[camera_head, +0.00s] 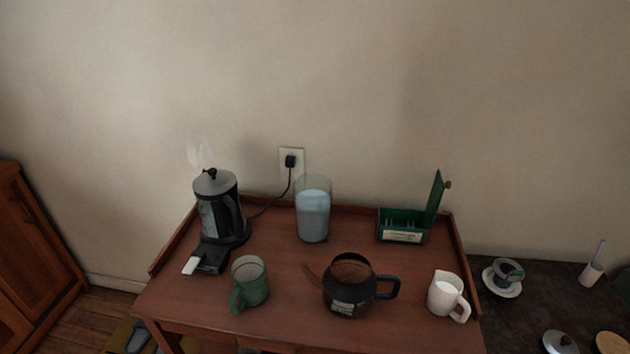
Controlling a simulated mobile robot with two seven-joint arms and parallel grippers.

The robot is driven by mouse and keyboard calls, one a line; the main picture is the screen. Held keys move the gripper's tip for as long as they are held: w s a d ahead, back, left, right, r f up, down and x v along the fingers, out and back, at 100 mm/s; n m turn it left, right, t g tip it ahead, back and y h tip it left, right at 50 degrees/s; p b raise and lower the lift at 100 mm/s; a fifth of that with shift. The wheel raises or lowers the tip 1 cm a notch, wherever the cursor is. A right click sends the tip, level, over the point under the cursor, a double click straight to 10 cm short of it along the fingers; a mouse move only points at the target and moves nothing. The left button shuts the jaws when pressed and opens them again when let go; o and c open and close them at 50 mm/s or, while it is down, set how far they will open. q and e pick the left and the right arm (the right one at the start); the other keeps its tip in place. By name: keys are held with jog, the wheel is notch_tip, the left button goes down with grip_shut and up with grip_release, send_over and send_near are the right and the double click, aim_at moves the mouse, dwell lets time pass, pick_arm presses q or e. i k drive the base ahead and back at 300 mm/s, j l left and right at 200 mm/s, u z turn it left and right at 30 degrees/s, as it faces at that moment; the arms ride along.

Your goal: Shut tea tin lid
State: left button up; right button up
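A green tea tin (401,226) with a pale label on its front stands at the back right of the wooden table. Its lid (434,201) is open and stands roughly upright along the tin's right side, with a small brownish knob on its outer face. Dividers or packets show inside the tin, too small to tell which. Neither of my grippers shows in the head view.
A steaming kettle (219,210), a glass jar (313,212), a green mug (249,284), a dark teapot (350,287) and a white jug (447,295) share the table (290,282). A raised rim runs along its back and sides. A dark counter (536,293) lies right.

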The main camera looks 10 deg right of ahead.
aim_at(438, 187)
jog(key=k+l, duration=0.1)
jog(key=l, duration=1.25)
jog(key=k+l, duration=0.15)
jog(key=l, duration=0.5)
jog(key=i+l, duration=0.1)
jog(key=l, duration=0.2)
jog(key=l+u, duration=0.3)
jog(key=i+l+u, duration=0.1)
jog(key=u, duration=0.25)
